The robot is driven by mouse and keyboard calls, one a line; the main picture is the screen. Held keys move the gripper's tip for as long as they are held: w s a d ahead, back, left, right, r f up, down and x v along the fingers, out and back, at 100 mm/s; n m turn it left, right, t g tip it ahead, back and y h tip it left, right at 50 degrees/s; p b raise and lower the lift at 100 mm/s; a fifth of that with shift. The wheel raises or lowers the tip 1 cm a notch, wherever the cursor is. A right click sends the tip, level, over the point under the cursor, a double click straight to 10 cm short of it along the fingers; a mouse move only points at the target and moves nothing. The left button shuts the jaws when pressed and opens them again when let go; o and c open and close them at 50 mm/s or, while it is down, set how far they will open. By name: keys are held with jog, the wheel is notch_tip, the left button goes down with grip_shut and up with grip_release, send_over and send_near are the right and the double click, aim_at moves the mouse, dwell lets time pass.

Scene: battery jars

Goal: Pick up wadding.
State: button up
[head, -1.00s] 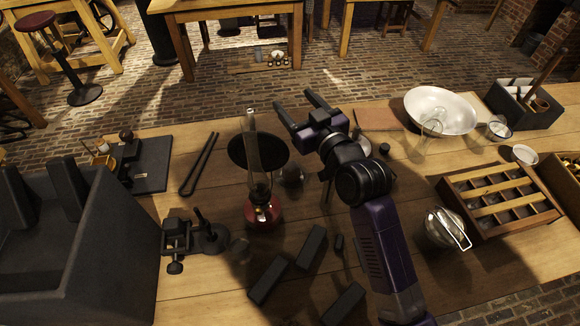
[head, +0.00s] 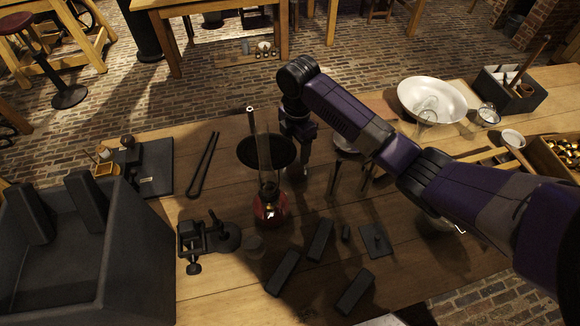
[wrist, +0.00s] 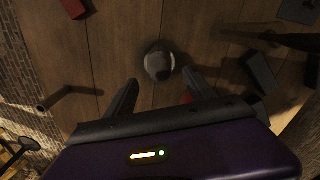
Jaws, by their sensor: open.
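In the wrist view a small round grey-white lump (wrist: 159,64), which looks like the wadding, lies on the wooden table just beyond my fingertips, roughly centred between them. My gripper (wrist: 160,80) is open and empty, with one finger on each side of the lump's line and not touching it. In the head view my gripper (head: 303,168) points down over the table, right behind the oil lamp. There the lump is mostly hidden by the gripper and lamp, and I cannot make it out clearly.
The red-based oil lamp (head: 269,207) with its dark disc shade stands close to my gripper. Several dark blocks (head: 320,240) lie in front. A white bowl (head: 432,100) is at the back right, long dark tongs (head: 204,165) at the left, and a big dark box (head: 130,260) at front left.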

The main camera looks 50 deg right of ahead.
aim_at(295, 162)
jog(key=shift+a+f, duration=0.1)
jog(key=shift+f, duration=0.85)
jog(key=shift+w+f+p, duration=0.1)
jog(key=shift+f+p, duration=0.7)
jog(key=shift+f, duration=2)
jog(key=shift+c, duration=0.4)
grip_shut()
jog(key=shift+r, duration=0.1)
notch_tip(295, 162, up, 20)
jog(key=shift+b, duration=0.3)
